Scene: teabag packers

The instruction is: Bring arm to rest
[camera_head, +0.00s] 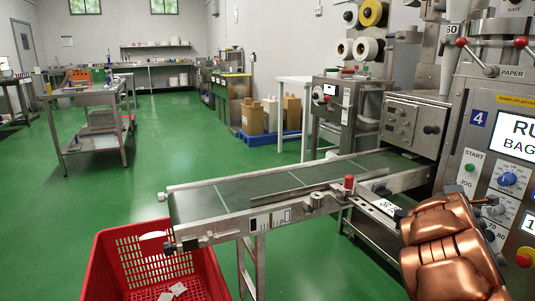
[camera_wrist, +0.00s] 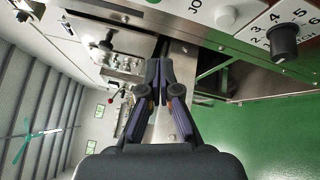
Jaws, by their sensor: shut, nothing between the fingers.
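My copper-coloured arm (camera_head: 445,245) fills the lower right of the head view, in front of the packing machine's control panel. My gripper shows in the wrist view (camera_wrist: 160,68), with its dark fingers together and nothing between them. It points toward the machine's metal front, close to the panel with the knob (camera_wrist: 284,42). In the head view the fingertips are hard to make out.
A conveyor (camera_head: 260,192) runs from the machine out to the left. A red crate (camera_head: 122,262) with a few teabags (camera_head: 178,289) stands below its end. The machine's panel (camera_head: 500,150) is close on the right. Green floor (camera_head: 60,210) is free at left.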

